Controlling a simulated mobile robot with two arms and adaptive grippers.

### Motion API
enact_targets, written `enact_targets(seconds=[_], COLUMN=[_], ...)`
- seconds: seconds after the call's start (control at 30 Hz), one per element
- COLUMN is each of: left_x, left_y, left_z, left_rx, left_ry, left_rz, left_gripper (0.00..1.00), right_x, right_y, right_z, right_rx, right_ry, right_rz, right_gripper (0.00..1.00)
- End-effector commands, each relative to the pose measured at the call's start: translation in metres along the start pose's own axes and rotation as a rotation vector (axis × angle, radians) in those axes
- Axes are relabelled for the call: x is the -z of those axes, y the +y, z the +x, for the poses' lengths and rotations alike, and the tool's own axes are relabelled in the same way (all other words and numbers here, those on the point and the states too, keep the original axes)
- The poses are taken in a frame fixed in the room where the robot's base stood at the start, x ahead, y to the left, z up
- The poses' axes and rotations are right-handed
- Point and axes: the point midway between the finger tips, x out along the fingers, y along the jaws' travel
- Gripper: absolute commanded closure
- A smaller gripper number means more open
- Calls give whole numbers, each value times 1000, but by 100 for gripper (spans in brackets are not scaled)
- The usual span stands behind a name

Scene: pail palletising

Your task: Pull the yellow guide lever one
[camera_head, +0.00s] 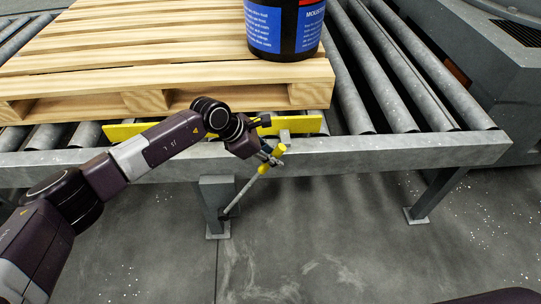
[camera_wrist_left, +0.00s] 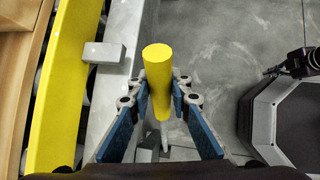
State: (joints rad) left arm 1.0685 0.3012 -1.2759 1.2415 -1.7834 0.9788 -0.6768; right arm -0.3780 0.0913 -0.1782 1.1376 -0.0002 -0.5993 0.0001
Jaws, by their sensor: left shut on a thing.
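The guide lever (camera_head: 245,191) is a thin grey rod with a yellow handle, at the front of the conveyor. It leans, with its top to the right and its foot near a conveyor leg. My left gripper (camera_head: 271,155) is shut on the lever at its yellow handle. In the left wrist view the yellow handle (camera_wrist_left: 158,75) stands between the blue-padded fingers of my left gripper (camera_wrist_left: 160,115). A long yellow guide bar (camera_head: 298,124) runs along the pallet's near side, partly hidden by my left arm. A dark part at the right of the wrist view may be my right gripper.
A wooden pallet (camera_head: 190,78) lies on the roller conveyor (camera_head: 400,150), with a dark pail with a blue label (camera_head: 283,30) on it. Rollers to the right are bare. A grey machine (camera_head: 495,70) stands at the far right. The floor in front is clear.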

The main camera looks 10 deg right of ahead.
Motion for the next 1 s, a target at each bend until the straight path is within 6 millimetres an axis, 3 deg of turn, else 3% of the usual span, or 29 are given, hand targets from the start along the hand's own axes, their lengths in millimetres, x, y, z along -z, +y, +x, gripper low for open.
enact_targets(seconds=[0.17,0.2,0.33,0.7,0.87,1.0], left_x=[-2,-2,-1,0,0,0], left_y=[-5,-5,-4,-2,-1,-1], left_z=[4,4,4,-4,-28,-60], left_rx=[7,7,7,3,1,1], left_ry=[-3,-4,-3,-2,-2,-1], left_rz=[5,5,4,3,4,5], left_gripper=[100,79,64,64,64,64], right_x=[0,0,0,2,1,1], right_y=[0,0,0,0,0,0], right_z=[1,1,1,0,0,0], right_rx=[0,0,0,1,0,0], right_ry=[0,0,-1,4,2,2], right_rz=[-1,-1,-1,2,2,1], right_gripper=[100,100,100,100,100,100])
